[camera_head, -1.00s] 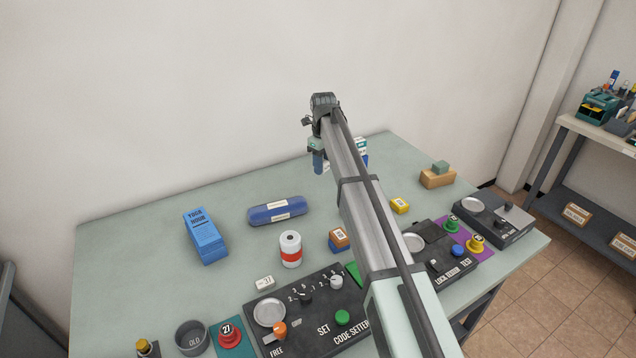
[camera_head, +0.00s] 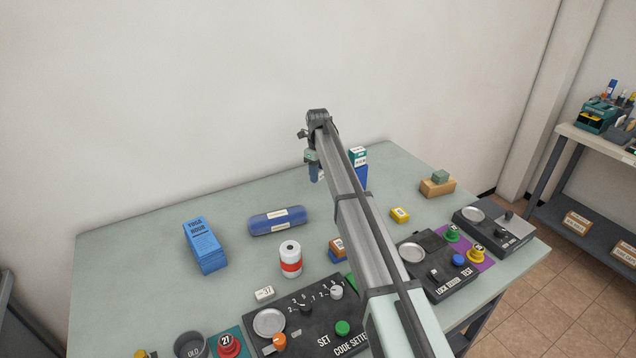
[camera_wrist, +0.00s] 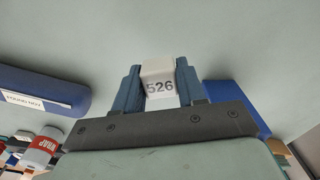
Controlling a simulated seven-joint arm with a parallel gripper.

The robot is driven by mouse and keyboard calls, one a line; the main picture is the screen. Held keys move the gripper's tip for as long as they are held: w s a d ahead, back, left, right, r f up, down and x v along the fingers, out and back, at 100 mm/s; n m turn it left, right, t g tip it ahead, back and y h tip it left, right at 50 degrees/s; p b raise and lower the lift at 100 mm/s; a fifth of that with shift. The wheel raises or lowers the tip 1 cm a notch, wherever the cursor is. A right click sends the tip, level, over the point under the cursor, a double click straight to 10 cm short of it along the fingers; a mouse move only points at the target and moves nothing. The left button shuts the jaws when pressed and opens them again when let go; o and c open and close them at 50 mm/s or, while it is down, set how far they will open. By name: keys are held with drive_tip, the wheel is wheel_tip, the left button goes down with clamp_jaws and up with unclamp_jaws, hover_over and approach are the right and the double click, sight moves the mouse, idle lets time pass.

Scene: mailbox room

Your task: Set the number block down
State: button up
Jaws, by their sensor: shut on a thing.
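The number block (camera_wrist: 159,84) is white with "526" on its face. In the wrist view it sits between the two blue fingers of my gripper (camera_wrist: 160,82), which is shut on it. In the head view my gripper (camera_head: 315,172) is over the back middle of the table (camera_head: 130,260), to the right of a blue roll. The block is mostly hidden by my gripper and arm there. I cannot tell whether the block touches the table top.
A blue roll (camera_head: 277,221), a blue "Yoga Hour" stack (camera_head: 205,247) and a white-and-red roll (camera_head: 290,259) lie left of my arm. A blue box with a white-and-green top (camera_head: 358,157) stands just right of it. The code setter panel (camera_head: 310,318) is in front.

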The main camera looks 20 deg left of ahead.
drive_tip(key=shift+f, duration=1.95)
drive_tip(key=shift+f, duration=0.1)
drive_tip(key=o, duration=1)
wheel_tip(320, 180, up, 12)
drive_tip(key=shift+r, duration=0.15)
